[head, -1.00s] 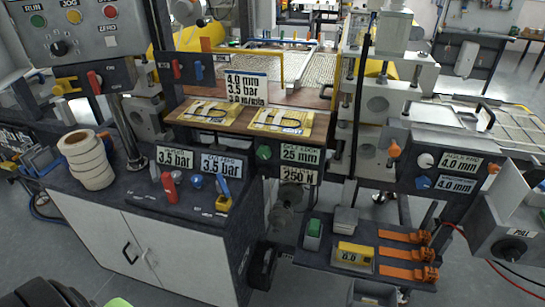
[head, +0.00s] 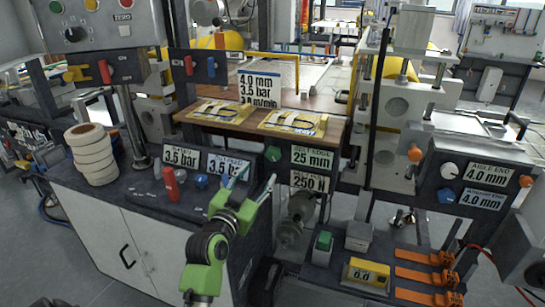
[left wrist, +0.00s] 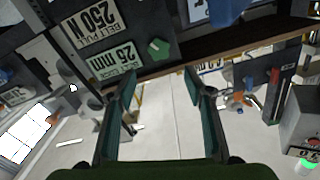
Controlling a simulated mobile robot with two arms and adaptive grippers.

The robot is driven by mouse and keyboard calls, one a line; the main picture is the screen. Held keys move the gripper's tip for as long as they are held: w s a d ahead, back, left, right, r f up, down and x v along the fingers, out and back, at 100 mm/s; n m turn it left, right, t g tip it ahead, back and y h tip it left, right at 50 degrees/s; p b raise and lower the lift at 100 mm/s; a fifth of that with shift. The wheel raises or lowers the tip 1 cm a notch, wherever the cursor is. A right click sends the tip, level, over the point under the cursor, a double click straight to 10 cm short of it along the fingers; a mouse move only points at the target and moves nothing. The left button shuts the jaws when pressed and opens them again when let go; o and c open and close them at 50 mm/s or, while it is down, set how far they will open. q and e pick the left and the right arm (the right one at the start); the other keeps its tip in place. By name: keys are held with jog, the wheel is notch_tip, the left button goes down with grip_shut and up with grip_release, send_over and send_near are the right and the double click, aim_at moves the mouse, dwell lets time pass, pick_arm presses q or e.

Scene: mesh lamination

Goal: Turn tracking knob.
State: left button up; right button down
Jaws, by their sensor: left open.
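A green knob (head: 272,153) sits on the dark panel left of the 25 mm label (head: 312,158), above the 250 N label (head: 309,181). No knob is labelled as tracking legibly. In the left wrist view the green knob (left wrist: 158,48) lies just beyond and between my fingertips, close to the 25 mm label. My left gripper (head: 255,180) is open and empty, below and slightly left of the knob, apart from it. In the left wrist view its two teal fingers (left wrist: 160,76) are spread. My right gripper is not in view.
A red lever (head: 170,183) and a blue knob (head: 201,181) stand on the cabinet top, with a stack of white rolls (head: 92,158) further left. A wooden ledge (head: 219,122) juts out above the panel. A shelf with orange clamps (head: 425,276) is at lower right.

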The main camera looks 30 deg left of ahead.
aim_at(272, 154)
pick_arm(q)
jog(key=x, duration=1.2)
jog(key=shift+w+p, duration=0.25)
jog(key=shift+p, duration=0.15)
jog(key=c, duration=1.1)
